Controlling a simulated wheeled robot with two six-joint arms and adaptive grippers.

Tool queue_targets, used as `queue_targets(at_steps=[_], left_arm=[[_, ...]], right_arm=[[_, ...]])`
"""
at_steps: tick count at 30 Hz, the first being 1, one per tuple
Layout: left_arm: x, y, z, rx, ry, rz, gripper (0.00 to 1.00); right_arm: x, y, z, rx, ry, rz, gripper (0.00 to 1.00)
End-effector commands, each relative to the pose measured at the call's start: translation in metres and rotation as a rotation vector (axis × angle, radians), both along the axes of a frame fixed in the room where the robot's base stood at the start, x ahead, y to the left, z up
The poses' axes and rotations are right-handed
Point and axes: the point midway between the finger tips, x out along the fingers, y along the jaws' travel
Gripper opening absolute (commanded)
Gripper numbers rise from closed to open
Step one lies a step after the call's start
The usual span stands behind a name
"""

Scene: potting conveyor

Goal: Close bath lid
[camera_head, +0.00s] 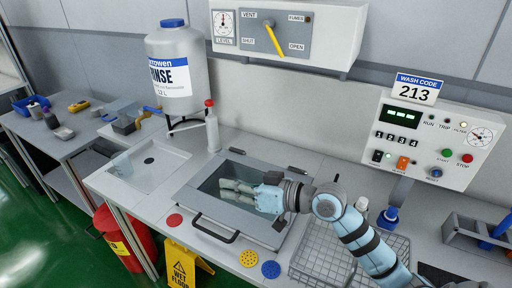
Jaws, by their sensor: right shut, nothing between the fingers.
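The wash bath (277,236) is set in the middle of the bench. Its grey-framed lid (188,203) with a see-through panel lies low over it, with a dark bar handle (214,231) at the front edge. I cannot tell whether the lid is fully seated. My right gripper (224,189) reaches in from the right and is shut and empty over the panel area. I cannot tell whether its fingers touch the lid. My left gripper is not in view.
A wire basket (325,262) stands right of the bath, below my right arm. Red, yellow and blue discs (270,269) lie along the front edge. A control panel (435,145) stands behind.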

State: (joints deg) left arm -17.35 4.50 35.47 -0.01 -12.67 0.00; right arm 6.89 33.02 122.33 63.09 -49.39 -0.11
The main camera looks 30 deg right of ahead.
Motion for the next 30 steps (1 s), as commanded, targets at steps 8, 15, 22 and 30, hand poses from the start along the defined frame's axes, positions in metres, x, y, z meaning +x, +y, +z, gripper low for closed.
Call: queue_targets(at_steps=[8, 15, 22, 30], left_arm=[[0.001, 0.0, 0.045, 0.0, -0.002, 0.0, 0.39], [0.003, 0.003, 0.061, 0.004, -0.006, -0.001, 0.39], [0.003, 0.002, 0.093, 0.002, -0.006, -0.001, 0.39], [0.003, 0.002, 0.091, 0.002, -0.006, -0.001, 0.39]], right_arm=[[-0.016, -0.005, 0.042, -0.015, 0.002, -0.008, 0.0], [-0.065, -0.032, 0.054, -0.014, 0.012, -0.007, 0.0], [-0.086, -0.044, 0.063, -0.002, 0.007, -0.008, 0.0], [-0.089, -0.045, 0.06, 0.0, 0.0, -0.007, 0.0]])
